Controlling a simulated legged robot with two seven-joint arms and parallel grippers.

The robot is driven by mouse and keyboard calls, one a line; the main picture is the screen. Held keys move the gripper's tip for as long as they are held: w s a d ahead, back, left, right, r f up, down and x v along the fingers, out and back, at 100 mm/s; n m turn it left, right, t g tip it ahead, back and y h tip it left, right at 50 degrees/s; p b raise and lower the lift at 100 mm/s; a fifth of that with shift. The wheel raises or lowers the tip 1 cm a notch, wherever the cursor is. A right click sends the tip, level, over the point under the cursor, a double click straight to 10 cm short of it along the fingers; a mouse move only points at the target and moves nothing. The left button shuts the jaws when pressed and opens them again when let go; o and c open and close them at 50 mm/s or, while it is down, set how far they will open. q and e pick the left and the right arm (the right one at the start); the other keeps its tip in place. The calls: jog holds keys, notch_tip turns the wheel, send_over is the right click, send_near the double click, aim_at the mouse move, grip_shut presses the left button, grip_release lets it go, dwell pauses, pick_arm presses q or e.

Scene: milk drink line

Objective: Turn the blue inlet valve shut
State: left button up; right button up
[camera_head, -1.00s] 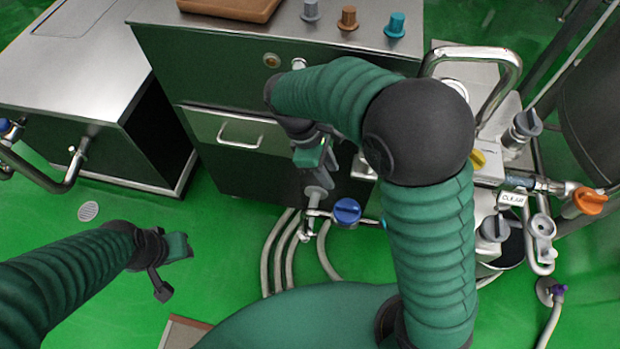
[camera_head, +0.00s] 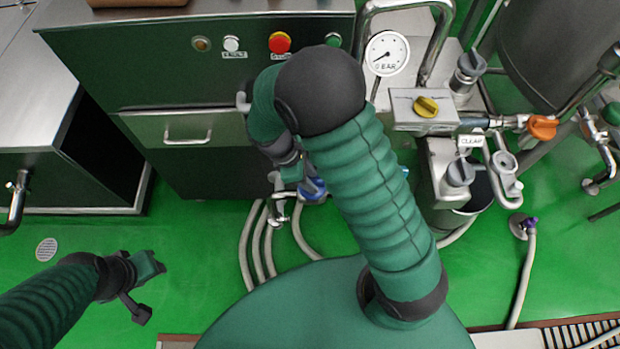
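The blue valve knob (camera_head: 313,189) sits low on the pipework in front of the dark cabinet, just above the floor hoses. My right gripper (camera_head: 299,180) is at this knob, over its left side. The wrist and forearm cover part of the gripper, so I cannot tell whether its fingers are open or shut, or whether they touch the knob. My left gripper (camera_head: 146,288) is open and empty over the green floor at the lower left, well away from the valve.
Pale hoses (camera_head: 256,243) run down from the pipework. To the right are a pressure gauge (camera_head: 387,53), a yellow knob (camera_head: 426,106), an orange handle (camera_head: 542,127) and a grey knob (camera_head: 460,172). The dark cabinet (camera_head: 225,180) stands behind.

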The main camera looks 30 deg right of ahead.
jog(key=shift+a, duration=0.15)
jog(key=shift+c, duration=0.7)
grip_shut()
jog(key=shift+r, duration=0.1)
